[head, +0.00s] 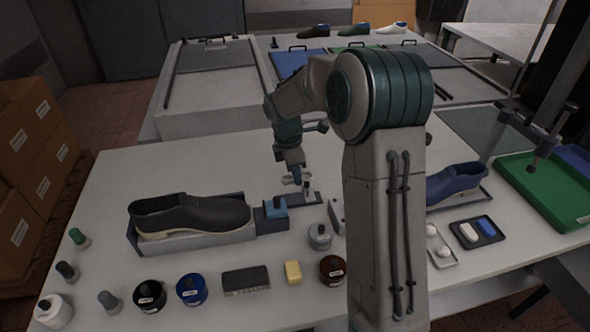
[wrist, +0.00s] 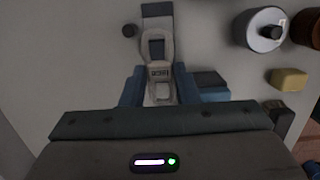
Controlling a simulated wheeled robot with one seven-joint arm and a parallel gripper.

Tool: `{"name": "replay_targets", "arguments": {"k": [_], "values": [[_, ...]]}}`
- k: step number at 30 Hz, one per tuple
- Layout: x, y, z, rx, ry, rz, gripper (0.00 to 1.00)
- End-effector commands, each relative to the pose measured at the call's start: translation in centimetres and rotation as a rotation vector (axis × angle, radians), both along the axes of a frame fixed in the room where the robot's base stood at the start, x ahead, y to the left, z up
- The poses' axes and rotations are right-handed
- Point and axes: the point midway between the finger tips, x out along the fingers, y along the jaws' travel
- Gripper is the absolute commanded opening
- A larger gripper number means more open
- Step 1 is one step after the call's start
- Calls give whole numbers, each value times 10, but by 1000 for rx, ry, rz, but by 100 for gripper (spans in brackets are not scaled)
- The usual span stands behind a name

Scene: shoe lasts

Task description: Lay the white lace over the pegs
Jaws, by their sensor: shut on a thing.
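My gripper (head: 296,176) points down over the middle of the table, largely clear of my arm. In the wrist view its two blue fingers (wrist: 160,90) are closed in on a whitish, loop-shaped thing (wrist: 159,70), which looks like the white lace. A small whitish bit of it (head: 291,181) also shows at the fingertips in the head view. Below is a narrow dark strip (head: 304,199) with a short dark upright that looks like a peg (head: 307,187). Whether the lace touches a peg is too small to tell.
A black shoe (head: 190,215) stands on a grey stand at left, with a blue block (head: 275,207) beside it. A blue shoe (head: 455,181) is at right. Jars, a yellow block (head: 292,272) and a dark brush-like block (head: 246,280) line the front. A green tray (head: 545,200) is far right.

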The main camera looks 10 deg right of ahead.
Motion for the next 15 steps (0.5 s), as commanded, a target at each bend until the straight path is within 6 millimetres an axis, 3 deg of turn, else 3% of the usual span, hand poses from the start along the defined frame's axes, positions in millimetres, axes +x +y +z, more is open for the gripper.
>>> {"name": "replay_targets", "arguments": {"k": [15], "values": [[0,-1,-45,0,0,-1,7]]}}
